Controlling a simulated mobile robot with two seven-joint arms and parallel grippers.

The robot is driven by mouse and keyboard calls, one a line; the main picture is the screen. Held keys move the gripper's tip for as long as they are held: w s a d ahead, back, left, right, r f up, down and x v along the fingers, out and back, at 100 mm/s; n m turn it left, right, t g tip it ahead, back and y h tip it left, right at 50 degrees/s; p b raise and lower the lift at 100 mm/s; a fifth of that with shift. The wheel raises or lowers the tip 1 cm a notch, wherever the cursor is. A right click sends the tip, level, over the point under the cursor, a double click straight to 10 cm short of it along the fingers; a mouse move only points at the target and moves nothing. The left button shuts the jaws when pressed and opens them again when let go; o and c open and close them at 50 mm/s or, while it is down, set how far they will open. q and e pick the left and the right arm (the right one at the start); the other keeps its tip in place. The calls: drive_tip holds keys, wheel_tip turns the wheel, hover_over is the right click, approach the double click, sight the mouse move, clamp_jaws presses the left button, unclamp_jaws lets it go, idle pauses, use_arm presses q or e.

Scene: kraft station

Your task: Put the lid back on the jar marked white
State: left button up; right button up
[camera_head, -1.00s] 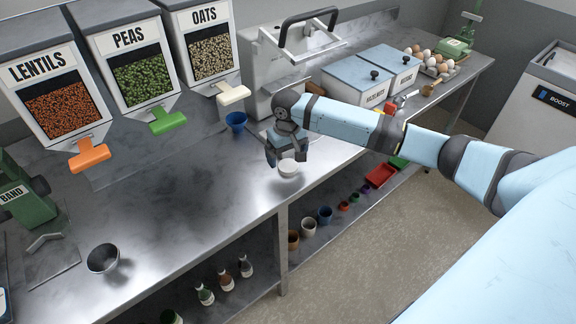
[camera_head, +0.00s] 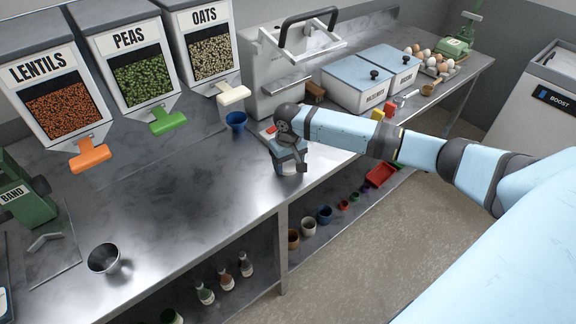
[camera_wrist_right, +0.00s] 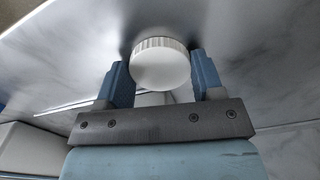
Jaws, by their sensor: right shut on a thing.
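My right gripper (camera_head: 290,164) is over the front part of the steel counter. In the right wrist view its two blue fingers (camera_wrist_right: 163,82) are shut on a round white lid (camera_wrist_right: 160,64) with a ridged edge. In the head view the gripper hides the lid. A pale shape shows behind the lid in the wrist view, too covered to identify. I cannot make out a jar marked white in either view. My left gripper is not in view.
A blue cup (camera_head: 236,121) stands behind and left of the gripper. A metal bowl (camera_head: 104,258) sits at the counter's (camera_head: 190,190) front left. Dispensers of lentils, peas and oats (camera_head: 210,52) line the back. Blue-lidded boxes (camera_head: 358,84) stand to the right. The counter's middle is clear.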

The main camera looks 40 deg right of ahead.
sight(288, 165)
wheel_tip(288, 165, up, 20)
idle(0.7)
